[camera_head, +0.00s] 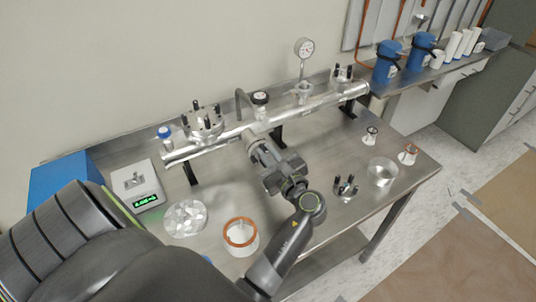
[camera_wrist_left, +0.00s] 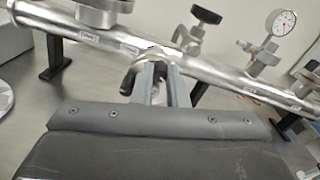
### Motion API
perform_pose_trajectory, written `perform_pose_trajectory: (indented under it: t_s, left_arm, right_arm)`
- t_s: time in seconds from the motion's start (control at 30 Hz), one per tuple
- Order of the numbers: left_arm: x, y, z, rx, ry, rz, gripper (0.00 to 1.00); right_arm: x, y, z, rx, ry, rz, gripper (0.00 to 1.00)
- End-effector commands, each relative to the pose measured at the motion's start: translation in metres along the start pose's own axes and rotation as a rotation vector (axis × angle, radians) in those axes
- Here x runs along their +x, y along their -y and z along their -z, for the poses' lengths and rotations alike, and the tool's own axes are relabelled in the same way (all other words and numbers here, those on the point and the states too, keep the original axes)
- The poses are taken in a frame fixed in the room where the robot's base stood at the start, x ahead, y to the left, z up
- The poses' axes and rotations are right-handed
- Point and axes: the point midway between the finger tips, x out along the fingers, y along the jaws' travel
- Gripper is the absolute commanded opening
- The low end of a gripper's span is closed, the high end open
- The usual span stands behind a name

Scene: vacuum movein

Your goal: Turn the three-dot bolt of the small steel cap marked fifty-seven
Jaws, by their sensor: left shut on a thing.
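A long steel pipe (camera_head: 230,133) with ports lies on black stands across the back of the steel bench; it also crosses the left wrist view (camera_wrist_left: 225,72). My left gripper (camera_head: 256,140) reaches the front of the pipe, below the black-knob valve (camera_head: 260,98). In the left wrist view its fingers (camera_wrist_left: 153,75) are shut on a small steel part at the pipe's front, mostly hidden by the fingers. I cannot read a fifty-seven or see three dots on it. Labels on the pipe are too small to read. My right gripper is not in view.
A large flange with black bolts (camera_head: 205,128), a smaller one (camera_head: 342,78) and a dial gauge (camera_head: 304,48) rise from the pipe. In front stand a scale (camera_head: 150,198), a foil dish (camera_head: 183,222), a copper-rimmed cup (camera_head: 240,245), a black-pegged steel piece (camera_head: 345,190) and a clear dish (camera_head: 382,175).

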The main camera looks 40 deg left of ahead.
Motion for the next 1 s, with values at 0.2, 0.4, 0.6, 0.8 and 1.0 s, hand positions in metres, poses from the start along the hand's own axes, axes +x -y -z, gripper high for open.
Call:
perform_pose_trajectory:
  t_s: [0.2,0.4,0.6,0.8,1.0]
  left_arm:
    - [-0.0001,-0.0001,0.0010,-0.118,-0.001,0.000,0.00]
    - [-0.0001,0.0001,0.0006,-0.174,-0.001,0.000,0.00]
    - [-0.0001,0.0002,0.0003,-0.192,-0.001,0.000,0.00]
    - [-0.0001,0.0001,0.0003,-0.191,-0.001,0.000,0.00]
    - [-0.0001,0.0001,0.0002,-0.190,-0.001,0.000,0.27]
  right_arm:
    - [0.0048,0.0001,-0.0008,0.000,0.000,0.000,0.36]
    - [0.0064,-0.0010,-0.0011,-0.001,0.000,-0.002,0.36]
    - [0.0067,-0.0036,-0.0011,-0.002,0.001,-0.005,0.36]
    - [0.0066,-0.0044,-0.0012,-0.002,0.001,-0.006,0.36]
    - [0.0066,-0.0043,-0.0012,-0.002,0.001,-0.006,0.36]
